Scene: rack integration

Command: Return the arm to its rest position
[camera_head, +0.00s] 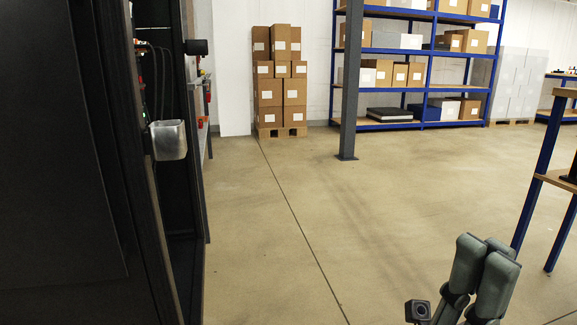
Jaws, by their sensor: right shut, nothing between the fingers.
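My right gripper (484,262) shows at the bottom right, its grey fingers pointing up and lying close together. It is shut with nothing between the fingers. It is over the open floor and apart from any object. A small dark camera-like part of mine sits just left of it. The rest of my right arm is below the picture edge. My left gripper is not in view.
A dark rack cabinet (70,160) fills the left side. A grey pillar (351,80) stands mid-floor. Stacked cartons (270,92) and a blue shelf (392,51) line the back wall. A blue-legged table (539,177) stands at right. The middle floor is clear.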

